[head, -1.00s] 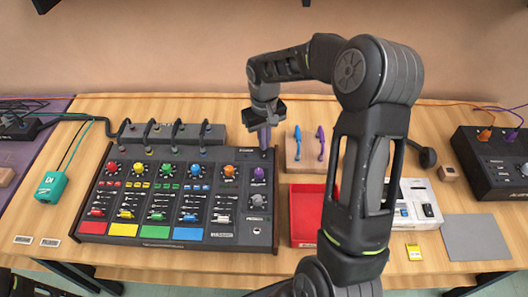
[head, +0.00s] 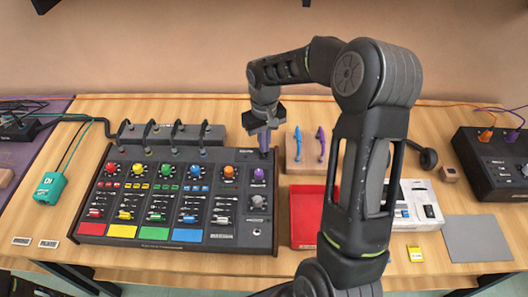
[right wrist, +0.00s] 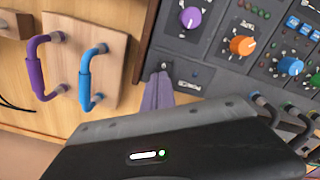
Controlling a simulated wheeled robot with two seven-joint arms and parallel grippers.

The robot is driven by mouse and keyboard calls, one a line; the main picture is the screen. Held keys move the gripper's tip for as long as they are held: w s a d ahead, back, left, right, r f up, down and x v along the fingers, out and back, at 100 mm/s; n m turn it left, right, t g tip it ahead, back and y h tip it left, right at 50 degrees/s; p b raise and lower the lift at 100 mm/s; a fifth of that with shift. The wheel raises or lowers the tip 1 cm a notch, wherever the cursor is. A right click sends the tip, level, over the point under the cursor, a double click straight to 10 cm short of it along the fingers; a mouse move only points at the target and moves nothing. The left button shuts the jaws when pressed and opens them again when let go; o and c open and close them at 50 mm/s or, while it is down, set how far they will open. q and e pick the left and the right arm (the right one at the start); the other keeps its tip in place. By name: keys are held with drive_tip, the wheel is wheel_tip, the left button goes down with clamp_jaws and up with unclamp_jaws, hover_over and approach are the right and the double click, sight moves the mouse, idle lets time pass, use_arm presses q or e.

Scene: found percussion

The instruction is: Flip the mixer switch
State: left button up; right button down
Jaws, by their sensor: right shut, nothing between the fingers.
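The mixer (head: 98,205) is a dark console with coloured knobs, faders and pads, lying on the wooden table. The switch is at its upper right corner, by a small label; in the right wrist view the switch (right wrist: 163,67) shows as a small metal part just beyond my fingertips. My right gripper (head: 264,150) is shut and empty, pointing down at that corner. Its purple-grey fingers also show in the right wrist view (right wrist: 158,92), close to the switch. I cannot tell whether they touch it. My left gripper is not in view.
A wooden block (head: 304,166) with blue and purple handles stands right of the fingers. A red tray (head: 305,215) lies in front of it. A row of dark pedals (head: 215,134) stands behind the mixer. A teal box (head: 50,188) lies left.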

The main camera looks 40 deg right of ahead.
drive_tip(key=shift+r+p, duration=2.1)
drive_tip(key=shift+r, duration=1.3)
